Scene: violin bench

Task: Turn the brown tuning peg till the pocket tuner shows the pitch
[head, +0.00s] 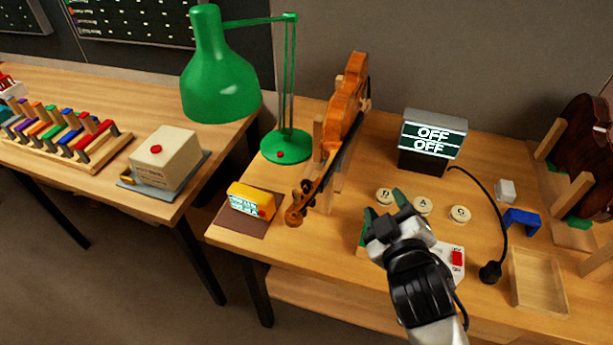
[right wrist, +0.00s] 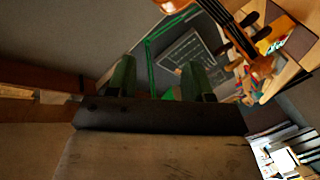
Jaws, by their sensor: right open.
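The violin (head: 346,95) leans in a wooden stand, its neck running down to the scroll (head: 296,215) at the front left of the bench. It also shows at the upper right of the right wrist view (right wrist: 236,36), with small pegs by the scroll. I cannot tell which peg is the brown one. The yellow pocket tuner (head: 251,202) lies left of the scroll; its lit screen is too small to read. My right gripper (head: 386,207) is open and empty, right of the scroll and apart from it; its green fingers show in the wrist view (right wrist: 159,76). My left gripper is out of view.
A green lamp (head: 286,147) stands behind the tuner. A display box (head: 433,138) reads OFF twice. Round buttons (head: 423,206) sit beyond my right gripper. A cable with a black plug (head: 490,272), a blue block (head: 521,221) and an empty wooden tray (head: 538,281) lie at right.

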